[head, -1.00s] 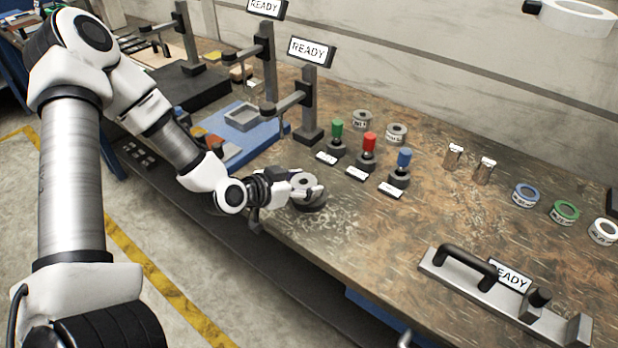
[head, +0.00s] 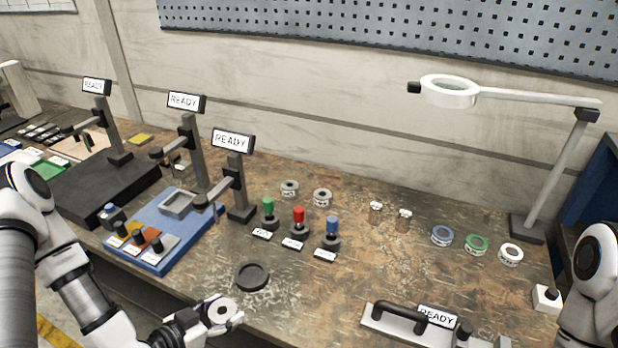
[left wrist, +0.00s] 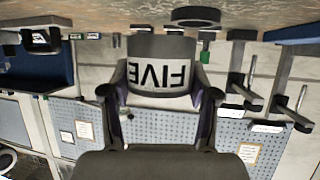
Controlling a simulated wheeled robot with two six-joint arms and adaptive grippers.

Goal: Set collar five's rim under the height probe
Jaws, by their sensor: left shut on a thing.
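Collar five (head: 213,315) is a grey ring with a white label. The label reads FIVE, upside down, in the left wrist view (left wrist: 160,76). My left gripper (head: 222,312) is shut on it, with a finger on each side, at the bench's front edge. A round black holder (head: 252,277) lies empty on the bench just beyond it. Three dark stands with side arms and READY signs stand behind: one by the blue tray (head: 236,190), one behind that tray (head: 190,150), one on a black block (head: 107,125). I cannot tell which is the height probe. My right gripper is out of view.
The blue tray (head: 133,246) carries coloured blocks and a grey frame. Green, red (head: 298,216) and blue-topped posts stand mid-bench. Two grey collars (head: 322,197) are behind them. A handled fixture (head: 410,322) is at front right. Bench around the black holder is clear.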

